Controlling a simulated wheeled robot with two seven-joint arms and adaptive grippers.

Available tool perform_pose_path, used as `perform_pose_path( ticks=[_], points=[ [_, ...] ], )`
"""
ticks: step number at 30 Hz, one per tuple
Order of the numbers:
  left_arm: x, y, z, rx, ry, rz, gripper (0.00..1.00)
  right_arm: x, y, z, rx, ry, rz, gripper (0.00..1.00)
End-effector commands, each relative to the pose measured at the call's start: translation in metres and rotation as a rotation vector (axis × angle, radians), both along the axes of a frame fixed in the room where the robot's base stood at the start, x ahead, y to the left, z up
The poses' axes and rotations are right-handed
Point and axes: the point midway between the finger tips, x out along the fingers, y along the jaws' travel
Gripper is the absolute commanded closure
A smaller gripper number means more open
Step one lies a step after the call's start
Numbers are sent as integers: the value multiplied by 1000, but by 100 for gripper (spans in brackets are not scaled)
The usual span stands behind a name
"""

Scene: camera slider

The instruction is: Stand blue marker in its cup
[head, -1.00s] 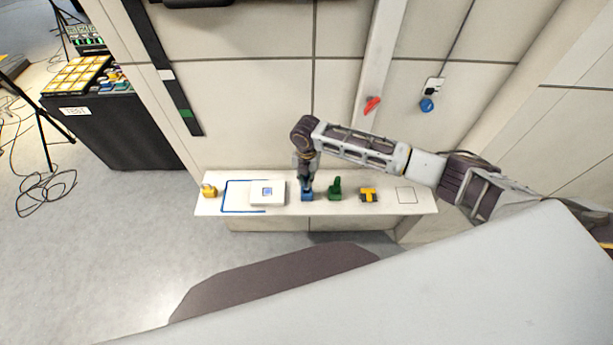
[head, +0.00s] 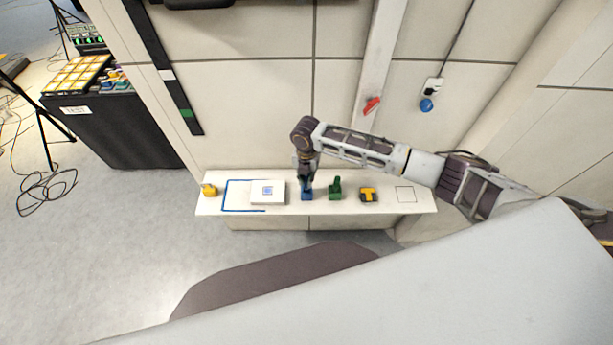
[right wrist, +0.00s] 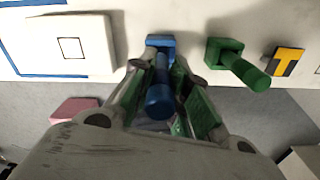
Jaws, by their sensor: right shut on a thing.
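My right gripper (head: 306,174) points down over the blue cup (head: 307,195) on the white shelf. In the right wrist view the gripper (right wrist: 161,75) is shut on the blue marker (right wrist: 160,98), a thick blue rod between its two fingers. The marker's far end overlaps the blue cup (right wrist: 158,41). The marker looks about upright, but I cannot tell how deep its lower end sits in the cup. The left gripper is not in view.
On the white shelf (head: 230,177), a green cup with a green marker (head: 335,188) stands just right of the blue cup. Farther right is a yellow and black block (head: 368,194). A white box (head: 268,192) lies to the left, and a yellow padlock-like item (head: 209,190) at the left end.

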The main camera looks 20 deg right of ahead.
Motion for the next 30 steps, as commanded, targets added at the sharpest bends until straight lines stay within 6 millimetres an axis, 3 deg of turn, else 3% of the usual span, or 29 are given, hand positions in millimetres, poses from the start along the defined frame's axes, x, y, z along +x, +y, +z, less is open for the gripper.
perform_pose_path(
  ticks=[30],
  points=[
    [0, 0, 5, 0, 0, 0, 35, 0, 0, -6, -1, 1, 0, 100]
  ],
)
